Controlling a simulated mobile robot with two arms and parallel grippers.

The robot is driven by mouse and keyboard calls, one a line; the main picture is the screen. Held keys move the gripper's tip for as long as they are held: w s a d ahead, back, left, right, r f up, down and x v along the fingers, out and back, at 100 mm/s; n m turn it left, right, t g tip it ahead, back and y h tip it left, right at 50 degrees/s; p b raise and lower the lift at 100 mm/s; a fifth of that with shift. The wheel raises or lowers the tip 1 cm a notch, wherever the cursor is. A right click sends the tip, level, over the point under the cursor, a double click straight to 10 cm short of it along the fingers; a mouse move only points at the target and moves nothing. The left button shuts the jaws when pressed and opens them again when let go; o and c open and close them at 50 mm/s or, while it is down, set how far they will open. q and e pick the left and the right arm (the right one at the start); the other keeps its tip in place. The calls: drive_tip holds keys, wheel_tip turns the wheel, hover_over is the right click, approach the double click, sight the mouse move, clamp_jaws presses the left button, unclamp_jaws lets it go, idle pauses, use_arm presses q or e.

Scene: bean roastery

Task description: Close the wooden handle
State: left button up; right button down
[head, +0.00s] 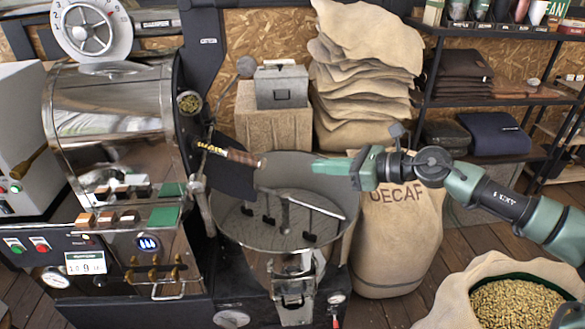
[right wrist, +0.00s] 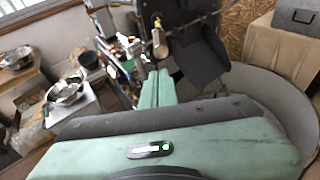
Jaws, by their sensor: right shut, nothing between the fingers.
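A wooden handle (head: 243,157) sticks out to the right from the front of the roaster drum, above the round cooling tray (head: 240,215). What seem to be beans or a gold-coloured part show at its inner end. In the right wrist view the wooden handle (right wrist: 160,42) appears just beyond the fingertips. My right gripper (head: 318,166) is shut and empty, to the right of the handle's end with a gap between them. In the right wrist view its green fingers (right wrist: 157,86) are together. My left gripper is not in view.
The steel drum (head: 125,100) stands at the left. A dark chute plate (head: 232,181) lies under the handle. A DECAF sack (head: 395,235) stands below my right arm. An open bean sack (head: 450,295) is at the lower right. Stacked sacks (head: 365,70) stand behind.

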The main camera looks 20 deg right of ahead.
drive_tip(key=w+a+p, duration=0.3)
drive_tip(key=w+a, duration=0.1)
drive_tip(key=p, duration=0.4)
approach(233, 151)
drive_tip(key=s+d+f, duration=0.2)
drive_tip(key=shift+s, duration=0.35)
drive_tip(key=shift+w+a+f, duration=0.25)
drive_tip(key=shift+w+a, duration=0.1)
drive_tip(key=shift+w, duration=0.2)
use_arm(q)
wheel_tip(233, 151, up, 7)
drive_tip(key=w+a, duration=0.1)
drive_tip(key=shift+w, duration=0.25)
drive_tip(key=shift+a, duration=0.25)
